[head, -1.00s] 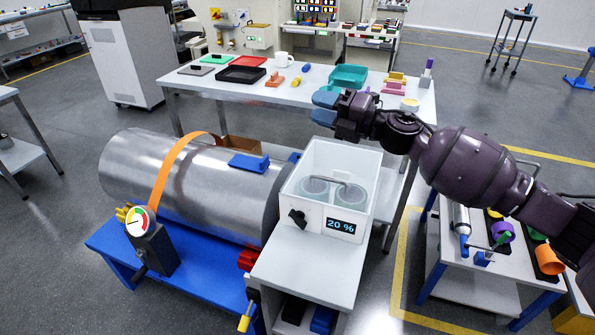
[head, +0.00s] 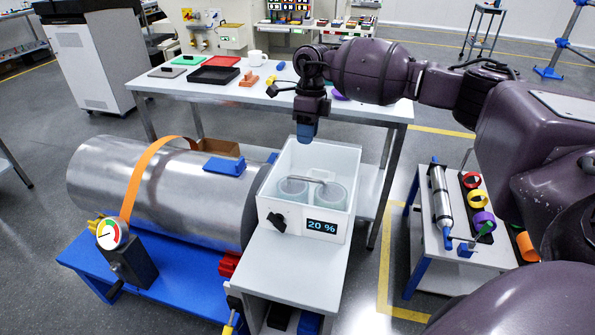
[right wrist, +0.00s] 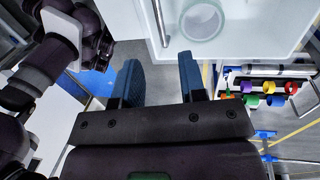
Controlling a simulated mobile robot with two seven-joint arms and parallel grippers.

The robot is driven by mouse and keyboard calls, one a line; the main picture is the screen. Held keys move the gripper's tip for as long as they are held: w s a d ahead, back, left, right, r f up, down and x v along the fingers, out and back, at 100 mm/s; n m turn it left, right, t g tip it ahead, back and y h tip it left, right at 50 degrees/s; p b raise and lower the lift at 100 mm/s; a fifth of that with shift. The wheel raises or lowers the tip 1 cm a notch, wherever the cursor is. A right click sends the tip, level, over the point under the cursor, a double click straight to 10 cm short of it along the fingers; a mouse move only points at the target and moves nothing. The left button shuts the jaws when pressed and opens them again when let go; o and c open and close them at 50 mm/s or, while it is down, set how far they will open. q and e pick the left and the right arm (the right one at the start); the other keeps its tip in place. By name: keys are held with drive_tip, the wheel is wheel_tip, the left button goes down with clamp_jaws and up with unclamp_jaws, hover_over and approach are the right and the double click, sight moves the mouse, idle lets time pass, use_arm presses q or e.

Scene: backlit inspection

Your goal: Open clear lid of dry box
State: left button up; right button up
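The dry box (head: 268,205) is a white case on the grey stand, with a black knob and a "20 %" display on its front. Its clear lid looks closed; a bar handle (head: 303,176) runs across it, and round canisters (head: 292,191) show through. The handle also shows in the right wrist view (right wrist: 160,22). My right gripper (head: 307,132) points down at the box's back edge, behind the handle; contact cannot be told. In the right wrist view its blue fingers (right wrist: 160,78) are apart with nothing between them. My left gripper is not seen.
A large metal cylinder (head: 160,190) with an orange strap lies on a blue bench left of the box. Behind is a table (head: 215,92) with trays and a mug. A cart (head: 435,250) with colored rings stands at right.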

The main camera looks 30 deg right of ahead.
drive_tip(key=f, duration=0.3)
drive_tip(key=s+a+f, duration=0.1)
drive_tip(key=f, duration=0.6)
drive_tip(key=shift+s+a+f+b, duration=0.2)
drive_tip(key=shift+a+f+b, duration=0.1)
drive_tip(key=shift+a+f, duration=0.05)
clamp_jaws()
